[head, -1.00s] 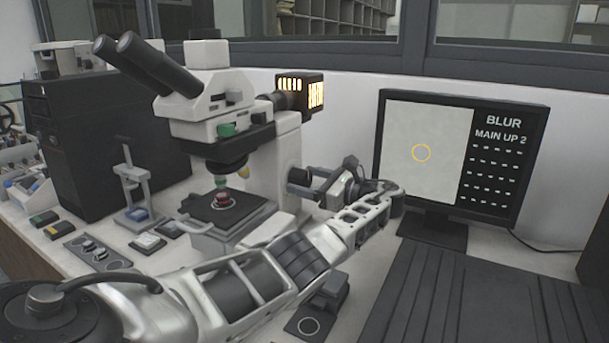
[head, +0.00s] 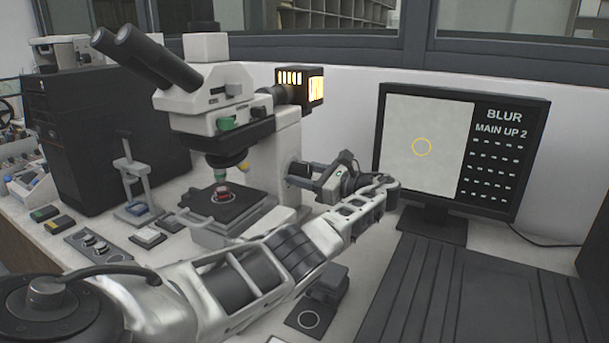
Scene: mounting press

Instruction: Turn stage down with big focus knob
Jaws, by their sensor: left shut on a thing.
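The microscope (head: 262,150) stands at centre, its black stage (head: 236,208) carrying a small red sample (head: 221,192) under the objectives. The big focus knob (head: 297,170) is a dark round part on the right side of its stand, partly hidden by the gripper. My left gripper (head: 318,182) reaches across from the left and is shut on this knob; its fingertips are small and hard to make out. My right gripper is out of view.
A black computer case (head: 95,140) stands left of the microscope. Small boxes and a switch panel (head: 95,245) lie at the front left. A black block on a plate (head: 325,290) sits beneath my left forearm. A dark ribbed panel (head: 450,300) covers the front right.

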